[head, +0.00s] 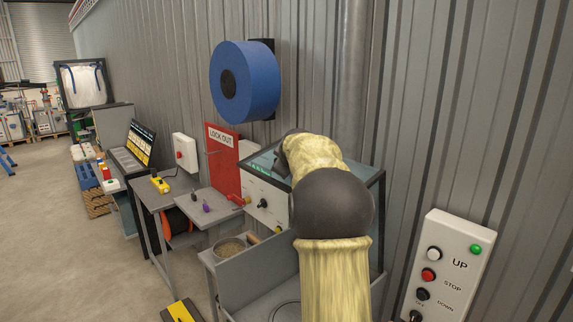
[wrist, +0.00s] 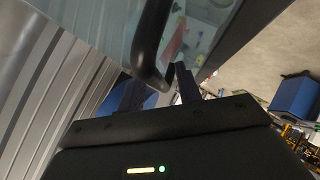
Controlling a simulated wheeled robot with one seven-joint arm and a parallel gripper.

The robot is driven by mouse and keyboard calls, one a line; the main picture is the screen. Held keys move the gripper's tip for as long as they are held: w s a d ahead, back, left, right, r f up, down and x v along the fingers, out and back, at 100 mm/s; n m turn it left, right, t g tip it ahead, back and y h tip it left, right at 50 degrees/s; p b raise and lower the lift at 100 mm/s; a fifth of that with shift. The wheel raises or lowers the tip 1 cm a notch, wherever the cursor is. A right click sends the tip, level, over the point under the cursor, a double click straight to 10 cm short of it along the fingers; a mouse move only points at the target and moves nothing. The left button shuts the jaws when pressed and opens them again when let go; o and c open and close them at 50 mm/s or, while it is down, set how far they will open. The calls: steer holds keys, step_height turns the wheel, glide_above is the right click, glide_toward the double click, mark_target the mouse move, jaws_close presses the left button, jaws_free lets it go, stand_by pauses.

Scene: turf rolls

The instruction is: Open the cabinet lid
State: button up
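The cabinet (head: 262,192) has a pale front panel with black knobs, a dark frame and a glass top, and stands against the wall. My yellow-sleeved arm covers much of it, and my gripper is hidden behind the arm in the head view. In the wrist view, the glass lid (wrist: 95,22) fills the upper part, with a dark curved handle bar (wrist: 149,45) on it. My gripper (wrist: 158,86) has its two dark fingers apart. The handle's lower end lies between them in the picture, close to the right finger; I cannot tell whether they touch.
A white UP/STOP/DOWN control box (head: 447,265) is at the lower right. A blue hose reel (head: 250,85) hangs on the corrugated wall above a red lockout board (head: 224,160). A grey side table (head: 207,203) stands left of the cabinet. Open floor (head: 50,220) lies farther left.

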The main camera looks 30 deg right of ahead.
stand_by(0.3)
steer(key=b+v, duration=0.7)
steer(key=v, duration=1)
steer(key=shift+s, duration=0.15)
steer(key=shift+a, duration=0.2)
steer(key=s+a+f+m+g+y+b, duration=0.15)
steer(key=a+f, duration=0.45)
steer(key=f, duration=0.6)
steer(key=a+f+m+g+y, duration=0.1)
steer(key=a+f+g+y, duration=0.1)
steer(key=a+f, duration=0.75)
steer(key=s+a+f+m+g+b, duration=0.1)
steer(key=s+a+f, duration=0.3)
steer(key=s+f, duration=0.5)
steer(key=s+a+f+m+g, duration=0.1)
steer(key=s+a+f+g, duration=0.2)
steer(key=f, duration=1.1)
steer(key=s+a+y, duration=0.1)
steer(key=s+a, duration=0.1)
steer(key=s, duration=0.3)
steer(key=shift+s+f+m+b, duration=0.2)
steer(key=shift+s+m+b, duration=0.15)
steer(key=shift+b, duration=0.05)
